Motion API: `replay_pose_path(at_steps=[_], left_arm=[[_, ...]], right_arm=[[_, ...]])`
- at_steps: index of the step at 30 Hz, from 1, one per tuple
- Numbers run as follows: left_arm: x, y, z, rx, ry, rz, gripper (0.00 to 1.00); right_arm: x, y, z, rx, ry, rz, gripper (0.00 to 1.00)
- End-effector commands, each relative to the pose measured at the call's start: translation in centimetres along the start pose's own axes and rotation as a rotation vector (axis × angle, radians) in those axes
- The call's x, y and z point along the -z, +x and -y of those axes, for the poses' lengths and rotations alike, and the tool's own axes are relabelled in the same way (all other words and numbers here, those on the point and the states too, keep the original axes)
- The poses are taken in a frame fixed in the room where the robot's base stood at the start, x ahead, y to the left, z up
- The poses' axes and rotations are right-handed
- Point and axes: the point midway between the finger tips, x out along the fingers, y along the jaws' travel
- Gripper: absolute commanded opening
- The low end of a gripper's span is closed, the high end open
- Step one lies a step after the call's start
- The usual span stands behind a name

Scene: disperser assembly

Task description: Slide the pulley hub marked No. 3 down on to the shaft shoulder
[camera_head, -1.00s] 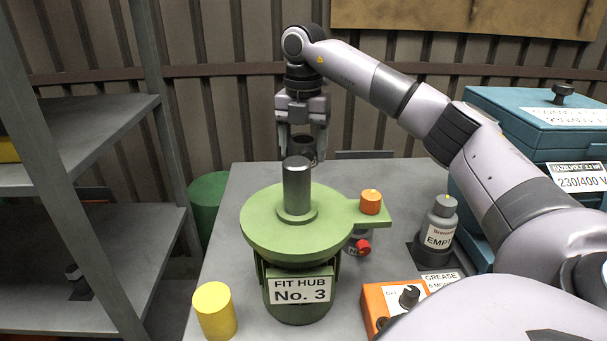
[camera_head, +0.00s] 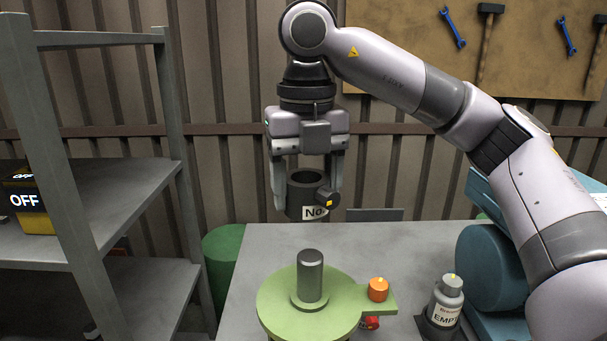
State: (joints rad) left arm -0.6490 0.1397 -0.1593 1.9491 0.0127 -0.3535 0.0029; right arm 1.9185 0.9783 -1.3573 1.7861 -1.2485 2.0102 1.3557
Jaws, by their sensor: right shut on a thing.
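My right gripper (camera_head: 306,200) is shut on a dark grey hollow hub (camera_head: 296,199), holding it upright above the table's far part. Its label reads "No."; a dark knob with a yellow mark on the hub's right side hides the number. My left gripper is not in view.
An orange knob (camera_head: 378,288) sits on the plate's right tab, with a red knob (camera_head: 370,322) below. A grey bottle marked "EMP" (camera_head: 446,301) and a teal rounded thing (camera_head: 489,268) stand right. Grey shelves (camera_head: 115,205) and a green drum (camera_head: 222,257) are left.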

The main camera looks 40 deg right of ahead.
Motion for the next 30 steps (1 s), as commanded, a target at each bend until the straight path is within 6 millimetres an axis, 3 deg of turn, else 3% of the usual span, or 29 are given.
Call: replay_pose_path(at_steps=[6,18,30], left_arm=[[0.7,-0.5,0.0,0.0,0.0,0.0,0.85],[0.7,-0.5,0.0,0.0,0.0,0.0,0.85],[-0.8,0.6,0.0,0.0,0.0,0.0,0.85]], right_arm=[[1.9,-0.9,0.0,-0.002,-0.056,0.001,0.06],[2.1,-0.8,0.0,-0.002,-0.061,0.001,0.06],[2.1,1.3,0.0,-0.001,-0.06,0.001,0.06]])
